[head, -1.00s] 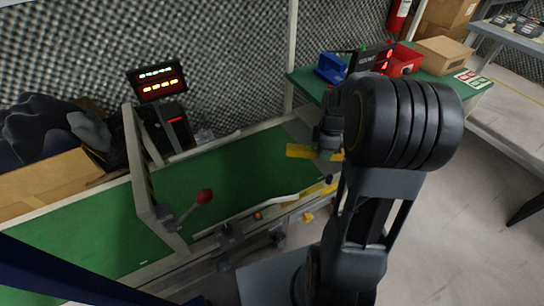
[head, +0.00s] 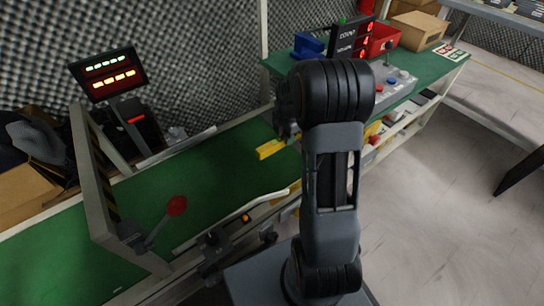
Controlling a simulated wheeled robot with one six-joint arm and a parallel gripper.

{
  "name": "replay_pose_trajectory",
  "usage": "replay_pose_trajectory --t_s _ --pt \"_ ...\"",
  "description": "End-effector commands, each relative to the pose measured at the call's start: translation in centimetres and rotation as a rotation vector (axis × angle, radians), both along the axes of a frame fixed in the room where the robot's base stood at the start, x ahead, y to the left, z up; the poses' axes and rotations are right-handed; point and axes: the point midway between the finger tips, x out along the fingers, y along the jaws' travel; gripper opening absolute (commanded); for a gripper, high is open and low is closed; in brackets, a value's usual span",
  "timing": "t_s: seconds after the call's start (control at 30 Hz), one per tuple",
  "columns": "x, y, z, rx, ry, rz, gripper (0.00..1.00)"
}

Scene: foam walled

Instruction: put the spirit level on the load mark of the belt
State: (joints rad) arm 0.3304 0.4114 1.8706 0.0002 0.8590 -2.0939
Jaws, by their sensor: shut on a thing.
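The yellow spirit level (head: 270,149) is in my gripper (head: 285,137), at the right end of the green belt (head: 205,180). My gripper is shut on it, and my arm hides the level's right part and most of the fingers. The level appears over the belt surface near its front edge; I cannot tell whether it touches the belt. I cannot make out a load mark on the visible belt.
A frame (head: 97,190) with a red-knobbed lever (head: 176,206) spans the belt at left. A lit display (head: 108,75) stands behind it. A green table (head: 425,72) at back right holds a blue bin (head: 308,45), a red bin (head: 382,40) and a control box (head: 392,90).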

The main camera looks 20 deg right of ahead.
Motion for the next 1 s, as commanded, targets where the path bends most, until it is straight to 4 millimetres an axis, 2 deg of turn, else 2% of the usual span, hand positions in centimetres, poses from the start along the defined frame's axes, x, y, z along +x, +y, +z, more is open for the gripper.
replay_pose_trajectory --t_s 0.03,0.2,0.57,0.67,0.83,1.0 --pt "0.2 0.7 -1.6 0.0 0.003 0.003 0.0" --pt "1.0 2.5 -3.7 0.0 0.001 0.002 0.0" --pt "1.5 3.8 -5.1 0.0 0.001 0.001 0.0" --pt "1.7 4.4 -6.1 0.001 0.002 0.002 0.0" --pt "1.7 4.3 -8.5 0.001 0.002 0.0 0.0" --pt "1.7 4.2 -8.6 0.0 -0.001 0.0 0.0"
